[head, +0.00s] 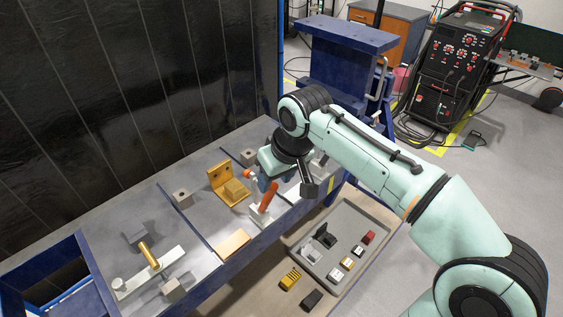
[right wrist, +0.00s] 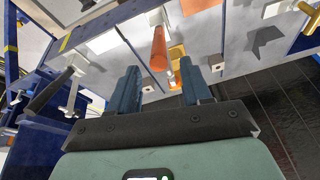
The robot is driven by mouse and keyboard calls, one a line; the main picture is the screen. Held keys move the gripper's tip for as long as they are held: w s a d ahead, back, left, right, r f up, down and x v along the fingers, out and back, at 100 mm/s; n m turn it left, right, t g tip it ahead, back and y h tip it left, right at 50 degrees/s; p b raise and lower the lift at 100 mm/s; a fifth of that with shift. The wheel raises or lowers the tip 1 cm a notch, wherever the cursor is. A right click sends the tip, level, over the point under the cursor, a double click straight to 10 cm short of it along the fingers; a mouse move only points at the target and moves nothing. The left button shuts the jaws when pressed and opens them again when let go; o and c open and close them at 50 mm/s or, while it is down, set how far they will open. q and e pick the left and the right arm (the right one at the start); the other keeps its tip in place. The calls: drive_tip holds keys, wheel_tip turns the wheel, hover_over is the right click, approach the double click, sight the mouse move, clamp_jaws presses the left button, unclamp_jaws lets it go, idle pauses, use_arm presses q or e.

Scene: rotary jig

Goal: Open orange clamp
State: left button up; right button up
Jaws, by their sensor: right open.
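The orange clamp has a long orange handle (head: 269,196) on a pale base at the front of the jig table, and an orange tip (head: 248,174) shows behind it. In the right wrist view the orange handle (right wrist: 158,48) lies beyond and between my fingers, with a clear gap on both sides. My right gripper (right wrist: 160,70) is open and empty. In the head view the right gripper (head: 263,183) is just behind and above the handle, its fingers partly hidden. I cannot tell whether it touches the clamp. My left gripper is not in view.
A yellow bracket (head: 217,178) with a block stands left of the clamp. A black-handled clamp (right wrist: 48,94) is at left in the right wrist view. A brass-topped clamp (head: 149,256) is at the table's left. A grey tray (head: 318,279) with small parts lies below the table.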

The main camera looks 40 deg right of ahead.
drive_tip(key=v, duration=0.6)
drive_tip(key=shift+r, duration=0.3)
drive_tip(key=shift+s, duration=0.1)
